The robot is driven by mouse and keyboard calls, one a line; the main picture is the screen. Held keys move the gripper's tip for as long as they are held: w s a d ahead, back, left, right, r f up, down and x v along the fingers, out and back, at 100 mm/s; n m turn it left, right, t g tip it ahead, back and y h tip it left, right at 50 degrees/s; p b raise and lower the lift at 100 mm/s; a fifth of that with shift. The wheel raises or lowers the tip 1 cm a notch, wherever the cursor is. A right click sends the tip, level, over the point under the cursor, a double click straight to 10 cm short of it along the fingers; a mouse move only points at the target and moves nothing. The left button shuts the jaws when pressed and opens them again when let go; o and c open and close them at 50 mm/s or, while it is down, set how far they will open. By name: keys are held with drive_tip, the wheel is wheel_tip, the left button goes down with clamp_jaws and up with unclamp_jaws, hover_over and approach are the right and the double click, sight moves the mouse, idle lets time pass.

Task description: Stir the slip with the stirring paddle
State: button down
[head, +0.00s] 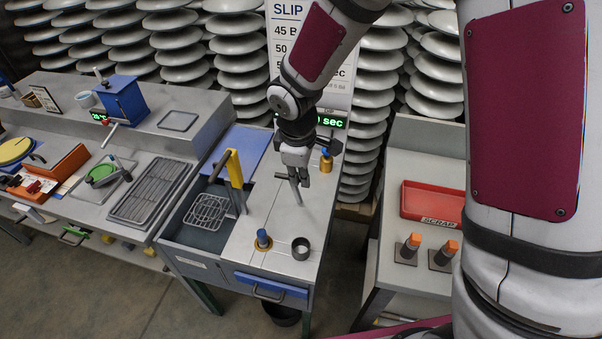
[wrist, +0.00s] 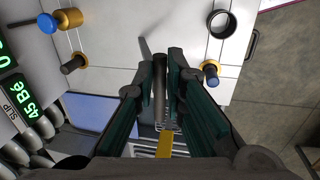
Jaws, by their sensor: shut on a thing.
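My gripper (head: 295,160) is over the light grey worktop of the middle bench, with its fingers pointing down. It is shut on a thin grey rod, which looks like the stirring paddle (head: 296,190); the rod hangs below the fingers. In the wrist view the paddle (wrist: 160,90) stands between the two dark green fingers of my gripper (wrist: 160,75). Its lower end is hard to make out. A dark sunken tank (head: 180,234) is left of my gripper, with a wire basket (head: 208,211) in it. I cannot clearly tell the slip's surface.
A yellow upright (head: 235,170) stands between tank and gripper. A blue-topped brass knob (head: 262,241), a dark ring (head: 301,248) and a brass jar (head: 326,160) are on the worktop. A slip sign and stacked insulators stand behind. A red scrap tray (head: 432,202) is right.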

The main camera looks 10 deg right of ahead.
drive_tip(key=shift+w+d+r, duration=0.2)
drive_tip(key=shift+w, duration=0.3)
drive_tip(key=w+d+f+g+y+b, duration=0.1)
drive_tip(key=w+d+g+b, duration=0.2)
drive_tip(key=w, duration=1.2)
drive_tip(key=d+b, duration=0.3)
drive_tip(key=b, duration=0.2)
drive_tip(key=shift+d+g+y+b, duration=0.2)
drive_tip(key=shift+g+y+b, duration=0.1)
drive_tip(key=shift+g+b, duration=0.1)
drive_tip(key=shift+d, duration=0.1)
drive_tip(key=c, duration=1.8)
unclamp_jaws()
drive_tip(key=shift+f, duration=0.15)
drive_tip(key=shift+o, duration=0.7)
drive_tip(key=shift+w+f, duration=0.1)
drive_tip(key=shift+w, duration=0.1)
drive_tip(key=shift+r, duration=0.35)
